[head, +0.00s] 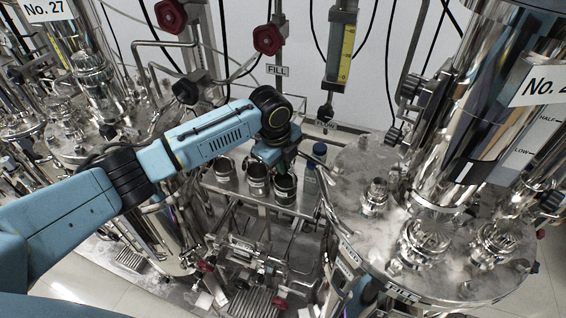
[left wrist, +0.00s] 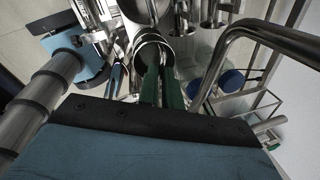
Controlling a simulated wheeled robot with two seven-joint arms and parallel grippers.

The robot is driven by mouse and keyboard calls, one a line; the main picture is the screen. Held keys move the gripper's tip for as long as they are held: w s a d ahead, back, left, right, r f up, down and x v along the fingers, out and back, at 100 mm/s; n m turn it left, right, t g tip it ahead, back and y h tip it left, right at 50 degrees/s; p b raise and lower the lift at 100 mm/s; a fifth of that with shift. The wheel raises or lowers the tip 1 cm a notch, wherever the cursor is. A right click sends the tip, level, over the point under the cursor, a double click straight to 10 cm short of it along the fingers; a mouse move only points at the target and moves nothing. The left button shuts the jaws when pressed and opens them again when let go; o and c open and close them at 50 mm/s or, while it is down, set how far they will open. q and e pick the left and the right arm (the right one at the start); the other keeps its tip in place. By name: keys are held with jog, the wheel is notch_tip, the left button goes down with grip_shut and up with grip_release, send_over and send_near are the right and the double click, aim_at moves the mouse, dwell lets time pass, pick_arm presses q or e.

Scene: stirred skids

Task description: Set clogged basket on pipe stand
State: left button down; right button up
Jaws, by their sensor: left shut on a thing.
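My left gripper (head: 284,172) reaches down over a row of metal cups in the head view. Its two green fingers (left wrist: 160,88) are shut on a round, open-topped metal basket (left wrist: 153,50) in the left wrist view. In the head view this looks like the rightmost dark metal cup (head: 286,190), partly covered by the fingers. I cannot see what is inside it or whether it is clogged. A metal pipe frame (head: 262,205) lies under the cups; I cannot tell whether it is the pipe stand or whether the basket touches it. My right gripper cannot be made out.
Two similar cups (head: 257,180) (head: 225,170) stand close to the left. A blue-capped bottle (head: 319,152) is just right of the basket. A large chrome vessel (head: 450,130) fills the right side. A bent chrome pipe (left wrist: 225,55) passes close to my left gripper.

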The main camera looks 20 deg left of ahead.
aim_at(277, 184)
pick_arm(q)
jog(key=c, duration=1.6)
grip_release()
jog(key=shift+f, duration=0.1)
jog(key=r, duration=0.4)
jog(key=s+r, duration=0.1)
jog(key=r, duration=0.3)
jog(key=s+a+r, duration=0.1)
jog(key=r, duration=0.3)
jog(key=shift+b, duration=0.3)
